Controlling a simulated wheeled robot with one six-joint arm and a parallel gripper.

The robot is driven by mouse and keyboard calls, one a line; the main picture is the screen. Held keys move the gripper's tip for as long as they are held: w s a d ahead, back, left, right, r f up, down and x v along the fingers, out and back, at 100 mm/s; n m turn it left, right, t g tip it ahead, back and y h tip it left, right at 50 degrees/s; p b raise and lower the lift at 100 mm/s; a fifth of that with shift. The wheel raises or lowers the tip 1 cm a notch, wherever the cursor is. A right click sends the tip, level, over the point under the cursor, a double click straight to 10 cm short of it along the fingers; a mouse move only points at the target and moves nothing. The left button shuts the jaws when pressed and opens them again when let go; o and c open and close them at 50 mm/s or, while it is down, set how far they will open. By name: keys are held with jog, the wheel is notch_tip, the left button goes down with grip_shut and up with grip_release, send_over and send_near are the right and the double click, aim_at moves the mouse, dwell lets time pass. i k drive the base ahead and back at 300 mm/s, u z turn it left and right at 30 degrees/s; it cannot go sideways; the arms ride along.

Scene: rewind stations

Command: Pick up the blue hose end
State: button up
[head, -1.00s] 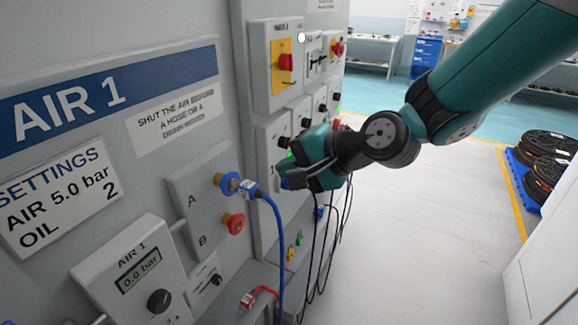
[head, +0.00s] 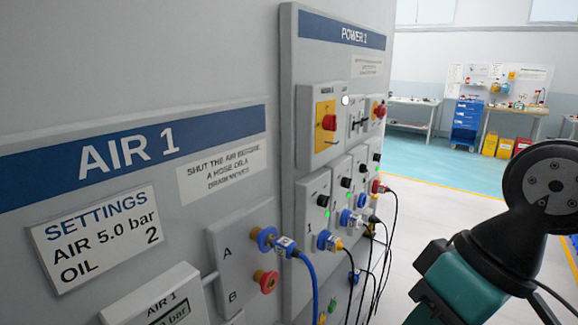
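The blue hose end (head: 286,247) is a blue and white connector with a blue hose hanging down from it. It sits at the blue ring port (head: 266,238), marked A, on the AIR 1 panel. A red port (head: 267,281), marked B, is below it. My arm shows at the lower right, well away from the hose. My gripper is out of the frame, so its fingers cannot be seen.
The POWER 1 panel (head: 341,30) stands to the right, with a red rotary switch, blue plugs and hanging black cables. A gauge box (head: 150,298) is at the bottom left. Open floor (head: 440,205) lies right of the panels.

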aim_at(285, 248)
jog(key=z, duration=2.65)
jog(key=k, duration=0.7)
jog(key=u, duration=2.65)
